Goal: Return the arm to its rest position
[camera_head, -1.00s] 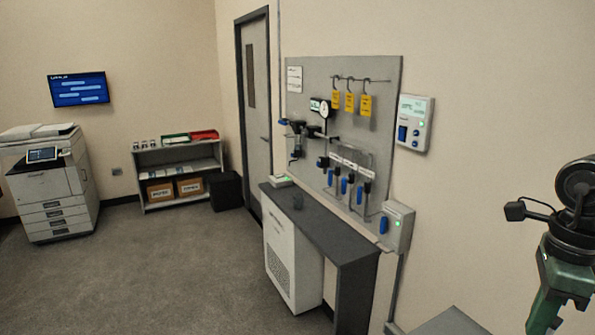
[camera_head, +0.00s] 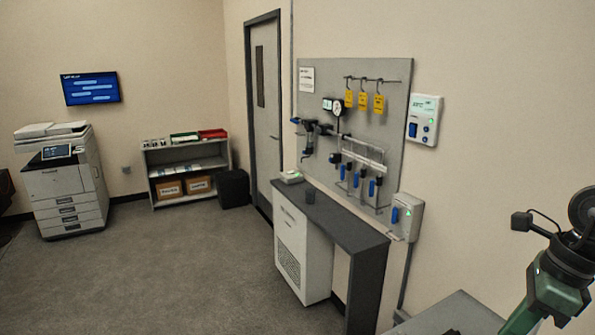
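A green and black arm (camera_head: 553,292) rises from the bottom right corner and is cut off by the right edge. I take it to be my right arm. Its green link leans up to the right to a black joint. A small black box (camera_head: 521,221) on a thin cable sticks out to the left of that joint. No fingertips show on it, so its gripper is out of view. My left arm and gripper are not in view. The visible part of the arm is in front of bare wall and touches nothing that I can see.
A dark narrow bench (camera_head: 345,237) runs along the wall under a grey tool board (camera_head: 390,100). A grey surface (camera_head: 455,312) lies low, left of the arm. A printer (camera_head: 65,190) and a shelf (camera_head: 185,165) stand far left. The floor (camera_head: 180,270) between is clear.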

